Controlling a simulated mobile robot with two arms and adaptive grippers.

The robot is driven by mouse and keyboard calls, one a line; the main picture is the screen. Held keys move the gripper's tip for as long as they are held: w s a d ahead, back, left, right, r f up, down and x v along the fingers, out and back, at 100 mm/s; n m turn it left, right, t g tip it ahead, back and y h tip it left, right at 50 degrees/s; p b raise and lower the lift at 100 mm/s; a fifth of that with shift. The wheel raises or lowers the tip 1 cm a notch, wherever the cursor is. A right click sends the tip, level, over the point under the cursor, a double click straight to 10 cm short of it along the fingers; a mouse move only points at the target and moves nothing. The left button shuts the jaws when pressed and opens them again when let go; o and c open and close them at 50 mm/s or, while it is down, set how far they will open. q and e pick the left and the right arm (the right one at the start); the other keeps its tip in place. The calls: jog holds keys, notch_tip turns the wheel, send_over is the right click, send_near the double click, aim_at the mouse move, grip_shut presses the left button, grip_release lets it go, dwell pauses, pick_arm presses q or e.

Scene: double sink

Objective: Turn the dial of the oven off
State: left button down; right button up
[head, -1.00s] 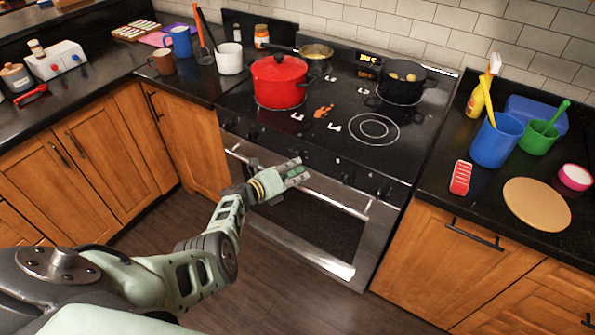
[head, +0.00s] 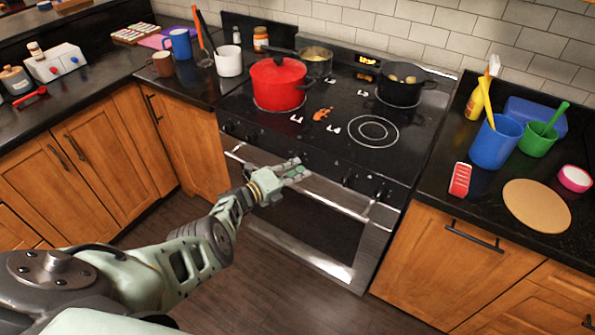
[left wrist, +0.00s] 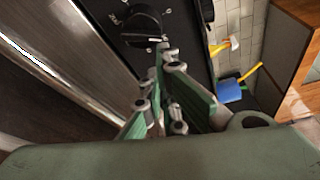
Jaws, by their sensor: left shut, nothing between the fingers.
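The oven (head: 305,215) is a steel and black range with dark dials along its front panel. Two dials show left of my gripper, one of them the left dial (head: 229,127), and two show right of it, including the right dial (head: 382,193). My left gripper (head: 298,167) is shut and empty in front of the panel, above the oven door handle. In the left wrist view, a black dial (left wrist: 143,25) with white marks around it lies just beyond my fingertips (left wrist: 167,52). I cannot tell whether they touch it. My right gripper is out of view.
A red pot (head: 278,85) and a black pot (head: 400,83) stand on the cooktop. The steel door handle (head: 330,193) runs across below my gripper. Counters flank the oven, with a blue cup (head: 495,145) on the right one. The floor in front is clear.

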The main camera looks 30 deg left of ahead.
pick_arm(q)
jog(key=shift+r+n, duration=0.2)
jog(key=shift+n, duration=0.1)
jog(key=shift+a+r, duration=0.1)
jog(key=shift+r, duration=0.1)
dwell(1.1)
dwell(0.6)
